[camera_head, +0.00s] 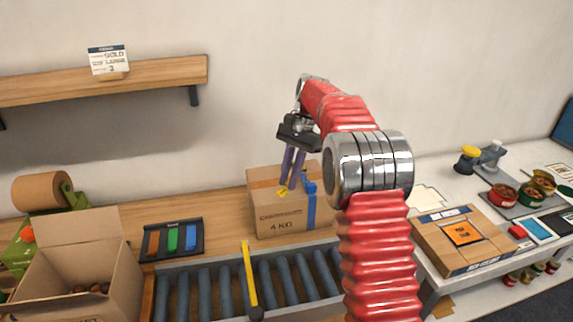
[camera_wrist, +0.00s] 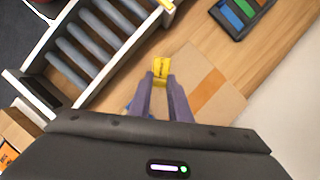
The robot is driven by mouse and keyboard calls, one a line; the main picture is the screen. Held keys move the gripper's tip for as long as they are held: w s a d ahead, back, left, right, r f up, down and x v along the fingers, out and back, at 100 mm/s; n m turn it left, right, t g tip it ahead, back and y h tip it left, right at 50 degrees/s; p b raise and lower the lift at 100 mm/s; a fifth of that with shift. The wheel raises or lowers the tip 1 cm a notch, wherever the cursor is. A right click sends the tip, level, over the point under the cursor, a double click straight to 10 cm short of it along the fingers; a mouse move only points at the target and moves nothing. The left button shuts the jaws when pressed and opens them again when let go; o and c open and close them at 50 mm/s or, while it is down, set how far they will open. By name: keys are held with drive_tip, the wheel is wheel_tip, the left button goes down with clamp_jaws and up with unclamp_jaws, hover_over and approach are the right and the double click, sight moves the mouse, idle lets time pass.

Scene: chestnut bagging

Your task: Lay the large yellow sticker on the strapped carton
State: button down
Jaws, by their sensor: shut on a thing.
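The strapped carton (camera_head: 265,217) stands on the wooden bench at the middle of the head view, marked "4 KG", with a blue strap (camera_head: 311,208) near its right side. In the wrist view its brown top (camera_wrist: 215,80) lies below my fingers, crossed by a darker tape band. My gripper (camera_head: 287,184) points down over the carton's top, its purple fingers shut on a yellow sticker (camera_wrist: 161,70).
A roller conveyor (camera_head: 205,290) with a yellow bar runs in front. An open carton (camera_head: 85,260) and a tray of coloured strips (camera_head: 172,239) stand left. A carton with an orange label (camera_head: 470,250) stands right. A shelf card (camera_head: 108,60) reads "GOLD", "LARGE", "3".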

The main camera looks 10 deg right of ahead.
drive_tip(key=m, duration=0.1)
drive_tip(key=w+r+m+t, duration=0.1)
drive_tip(key=w+m, duration=0.1)
drive_tip(key=m, duration=0.1)
drive_tip(key=shift+a+r+y, duration=0.3)
drive_tip(key=shift+r+y, duration=0.1)
drive_tip(key=shift+w+a+r+m+t, duration=0.15)
drive_tip(key=shift+w+r+m+t, duration=0.15)
drive_tip(key=shift+m, duration=0.5)
drive_tip(key=shift+w+a+r+m+t, duration=0.15)
drive_tip(key=shift+m+t, duration=0.25)
drive_tip(key=shift+m, duration=0.4)
drive_tip(key=shift+f, duration=0.1)
drive_tip(key=shift+f, duration=0.1)
drive_tip(key=shift+f, duration=3.2)
drive_tip(key=shift+r, duration=0.2)
drive_tip(key=c, duration=1.6)
unclamp_jaws()
